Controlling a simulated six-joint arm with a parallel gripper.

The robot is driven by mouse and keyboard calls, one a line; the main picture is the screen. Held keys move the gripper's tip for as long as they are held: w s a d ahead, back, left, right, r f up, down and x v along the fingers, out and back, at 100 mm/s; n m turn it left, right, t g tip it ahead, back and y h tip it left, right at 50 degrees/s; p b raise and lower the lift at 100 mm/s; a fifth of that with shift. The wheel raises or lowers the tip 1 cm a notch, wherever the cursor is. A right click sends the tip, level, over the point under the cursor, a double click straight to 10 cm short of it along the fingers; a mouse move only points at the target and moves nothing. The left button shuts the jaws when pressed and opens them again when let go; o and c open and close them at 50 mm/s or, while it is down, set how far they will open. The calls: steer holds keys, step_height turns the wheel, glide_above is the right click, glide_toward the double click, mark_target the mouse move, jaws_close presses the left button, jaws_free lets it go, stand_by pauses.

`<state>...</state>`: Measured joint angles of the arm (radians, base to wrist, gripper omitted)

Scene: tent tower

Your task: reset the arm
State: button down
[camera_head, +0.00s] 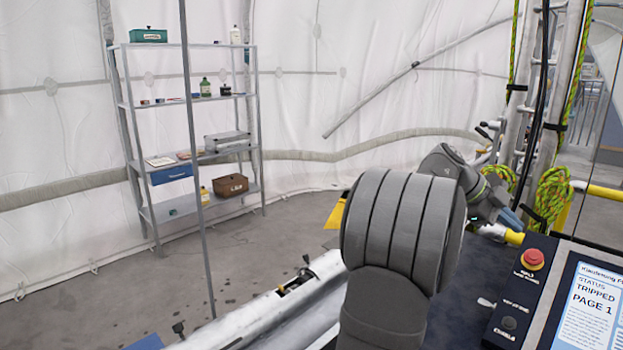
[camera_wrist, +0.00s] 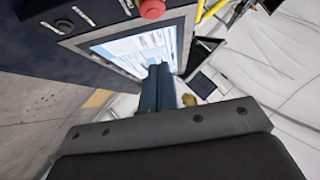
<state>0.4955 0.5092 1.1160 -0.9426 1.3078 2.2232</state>
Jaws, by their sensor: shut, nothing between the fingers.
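My arm reaches from the bottom middle of the head view up and to the right. My gripper (camera_head: 512,219) is at its far end, near the rope and yellow rail at the right. In the wrist view my gripper (camera_wrist: 158,72) shows as two dark blue fingers side by side, closed together with nothing between them. Beyond the fingers is the lit screen (camera_wrist: 135,45) of a control panel. The gap between fingertips and panel cannot be judged.
The control panel has a screen (camera_head: 590,305) reading "TRIPPED" and a red button (camera_head: 532,259). Green-yellow rope (camera_head: 552,195) hangs by metal poles. A metal shelf (camera_head: 205,203) with boxes and bottles stands at the left. A thin pole (camera_head: 196,150) rises before it.

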steer(key=w+f+x, duration=0.1)
steer(key=x, duration=0.5)
steer(key=s+a+r+n+t+y, duration=0.1)
steer(key=s+a+r+n+t, duration=0.25)
steer(key=a+r+n, duration=0.55)
steer(key=s+a+r+n+t, duration=0.2)
steer(key=s+a+r+n, duration=0.2)
steer(key=a+r+n, duration=0.5)
steer(key=w+d+f+m, duration=0.2)
steer(key=d+f, duration=0.1)
steer(key=f, duration=0.3)
steer(key=shift+d+f+m, duration=0.35)
steer(key=shift+f+m, duration=0.05)
stand_by(0.9)
